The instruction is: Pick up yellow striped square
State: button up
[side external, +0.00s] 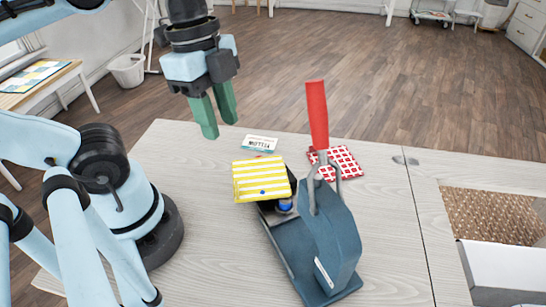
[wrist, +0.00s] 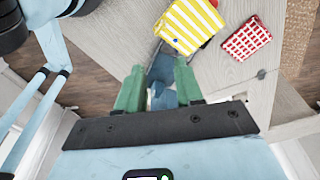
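The yellow and white striped square (side external: 262,180) lies on the front of a blue-grey hand press, partly over its base. In the wrist view the striped square (wrist: 189,25) is near the top, beyond my fingertips. My gripper (side external: 213,118) has green fingers and hangs above the table's back left, higher than the striped square and to its left. Its fingers (wrist: 158,78) are apart in the wrist view, with nothing held between them.
The press (side external: 335,235) has an upright red handle (side external: 317,115) just right of the striped square. A red checkered square (side external: 345,162) lies behind it. A white label card (side external: 259,143) lies at the back. An open bin recess (side external: 495,215) is at the right.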

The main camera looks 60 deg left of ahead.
jog(key=d+f+m, duration=0.1)
jog(key=m, duration=0.4)
jog(key=m+y, duration=0.2)
jog(key=m, duration=0.3)
send_over(236, 186)
jog(key=shift+g, duration=0.3)
jog(key=f, duration=0.8)
jog(key=shift+s+d+f, duration=0.15)
jog(key=shift+s+d, duration=0.05)
jog(key=shift+s, duration=0.2)
jog(key=shift+w+a+f, duration=0.1)
jog(key=shift+w+f, duration=0.1)
jog(key=shift+f, duration=0.55)
jog(key=shift+w+a+f, duration=0.1)
jog(key=shift+w+f, duration=0.1)
jog(key=shift+f, duration=1.6)
grip_shut()
